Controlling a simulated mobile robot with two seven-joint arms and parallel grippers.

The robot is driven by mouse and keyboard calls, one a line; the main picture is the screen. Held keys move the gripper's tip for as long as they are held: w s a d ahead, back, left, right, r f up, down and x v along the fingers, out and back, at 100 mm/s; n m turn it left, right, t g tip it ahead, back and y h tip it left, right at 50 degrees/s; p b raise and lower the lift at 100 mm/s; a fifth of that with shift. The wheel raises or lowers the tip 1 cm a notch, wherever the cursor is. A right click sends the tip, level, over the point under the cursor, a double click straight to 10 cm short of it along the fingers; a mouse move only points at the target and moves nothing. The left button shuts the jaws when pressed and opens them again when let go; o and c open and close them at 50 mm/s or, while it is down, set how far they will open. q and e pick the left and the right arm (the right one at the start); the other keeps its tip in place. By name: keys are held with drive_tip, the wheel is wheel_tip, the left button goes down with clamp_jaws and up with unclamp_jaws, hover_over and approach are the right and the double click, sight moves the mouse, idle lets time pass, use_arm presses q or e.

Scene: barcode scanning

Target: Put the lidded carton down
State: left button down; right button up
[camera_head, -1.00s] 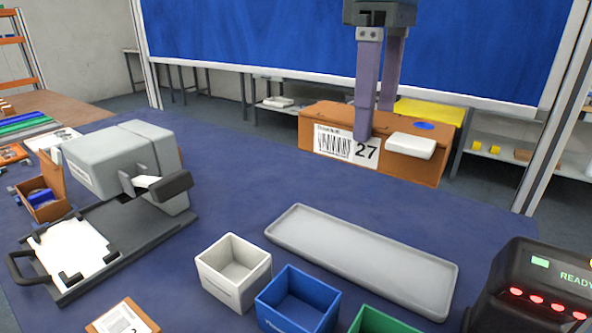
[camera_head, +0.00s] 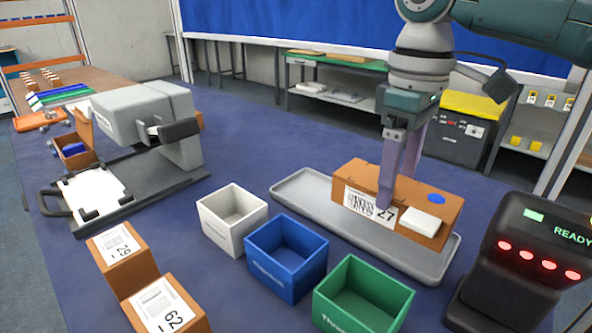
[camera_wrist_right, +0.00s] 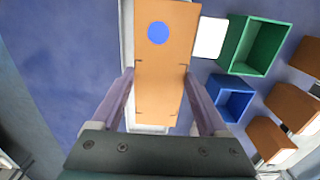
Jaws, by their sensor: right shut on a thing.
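The brown carton (camera_head: 350,178) has a barcode label with "27", a blue oval spot and a white block on its label side. My right gripper (camera_head: 400,188) is shut on its middle, one finger across the label side. The carton is over the long grey tray (camera_head: 290,187), level and roughly along it; I cannot tell whether it touches the tray. In the right wrist view the carton (camera_wrist_right: 160,75) lies between the two fingers (camera_wrist_right: 160,103), with its blue spot towards the far end. My left gripper is not in view.
White (camera_head: 205,217), blue (camera_head: 290,285) and green (camera_head: 345,310) open bins stand in front of the tray. Two small labelled boxes (camera_head: 125,268) sit at the front left. A grey machine (camera_head: 135,112) stands left, a READY device (camera_head: 525,245) right. The mat behind the tray is clear.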

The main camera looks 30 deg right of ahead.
sight(396, 188)
drive_tip(key=shift+f+b, duration=0.35)
drive_tip(key=shift+f, duration=1.95)
drive_tip(key=shift+f, duration=0.2)
drive_tip(key=o, duration=1.4)
wheel_tip(396, 188, up, 11)
drive_tip(key=shift+r+p, duration=0.15)
drive_tip(key=shift+p, duration=0.7)
drive_tip(key=shift+r, duration=0.55)
